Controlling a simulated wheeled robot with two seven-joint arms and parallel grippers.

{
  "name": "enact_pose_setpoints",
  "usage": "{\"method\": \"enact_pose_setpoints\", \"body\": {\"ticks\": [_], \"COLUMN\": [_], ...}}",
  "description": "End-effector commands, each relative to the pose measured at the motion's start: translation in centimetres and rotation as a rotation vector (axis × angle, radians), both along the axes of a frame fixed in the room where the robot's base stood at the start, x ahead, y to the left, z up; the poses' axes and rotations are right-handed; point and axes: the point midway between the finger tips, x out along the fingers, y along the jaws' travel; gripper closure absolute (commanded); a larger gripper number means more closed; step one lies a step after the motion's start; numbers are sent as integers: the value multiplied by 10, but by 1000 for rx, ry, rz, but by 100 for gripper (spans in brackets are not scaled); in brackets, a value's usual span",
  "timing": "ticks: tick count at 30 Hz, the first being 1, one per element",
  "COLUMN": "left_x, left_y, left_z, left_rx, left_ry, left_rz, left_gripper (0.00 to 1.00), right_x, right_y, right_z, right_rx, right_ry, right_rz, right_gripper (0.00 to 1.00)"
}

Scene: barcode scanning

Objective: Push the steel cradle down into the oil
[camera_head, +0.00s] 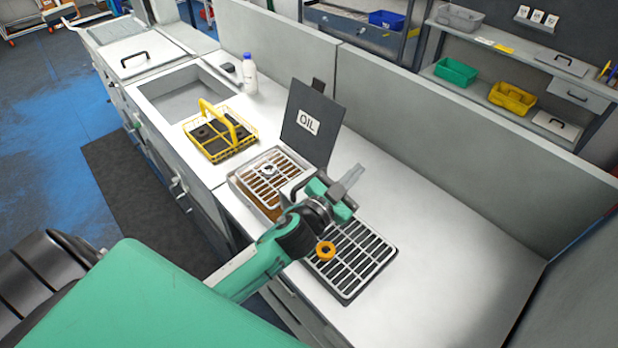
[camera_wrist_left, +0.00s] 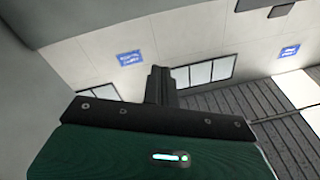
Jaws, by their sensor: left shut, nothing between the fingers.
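The steel cradle (camera_head: 289,171), a bright wire grid, sits at the top of the oil bath (camera_head: 236,184), with brown oil showing at the near side. A small round light part rests on the grid. The bath's dark lid (camera_head: 311,122), marked OIL, stands open behind it. My left gripper (camera_head: 352,177) is shut and empty, to the right of the cradle and apart from it. Its arm hides the bath's near right corner. The left wrist view shows the closed fingers (camera_wrist_left: 160,85) against a wall and windows, with no cradle. My right gripper is out of view.
A slatted rack (camera_head: 378,262) lies right of the bath, with an orange ring (camera_head: 326,251) at its left. A yellow wire basket (camera_head: 210,156) with dark parts, a sink (camera_head: 184,105) and a white bottle (camera_head: 250,78) are left. The right worktop is clear.

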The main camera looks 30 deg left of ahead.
Motion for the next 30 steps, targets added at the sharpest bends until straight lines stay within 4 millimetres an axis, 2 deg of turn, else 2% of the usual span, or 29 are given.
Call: {"method": "enact_pose_setpoints", "body": {"ticks": [1, 6, 9, 13, 18, 22, 26, 30], "left_x": [3, -1, -9, -23, -40, -48, -50, -44], "left_y": [-12, -55, -80, -108, -131, -135, -125, -98], "left_z": [19, 66, 82, 90, 80, 62, 38, 14], "left_rx": [21, 108, 179, 295, 485, 656, 844, 1056], "left_ry": [-72, -275, -363, -435, -454, -408, -306, -137], "left_rz": [-60, -296, -446, -646, -902, -1075, -1220, -1326], "left_gripper": [100, 100, 100, 100, 100, 100, 100, 100], "right_x": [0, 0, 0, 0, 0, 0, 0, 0], "right_y": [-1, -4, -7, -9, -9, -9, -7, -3], "right_z": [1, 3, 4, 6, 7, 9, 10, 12], "right_rx": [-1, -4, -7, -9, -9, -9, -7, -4], "right_ry": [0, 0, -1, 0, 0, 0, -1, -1], "right_rz": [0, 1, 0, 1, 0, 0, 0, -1], "right_gripper": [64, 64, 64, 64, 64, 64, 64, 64]}}
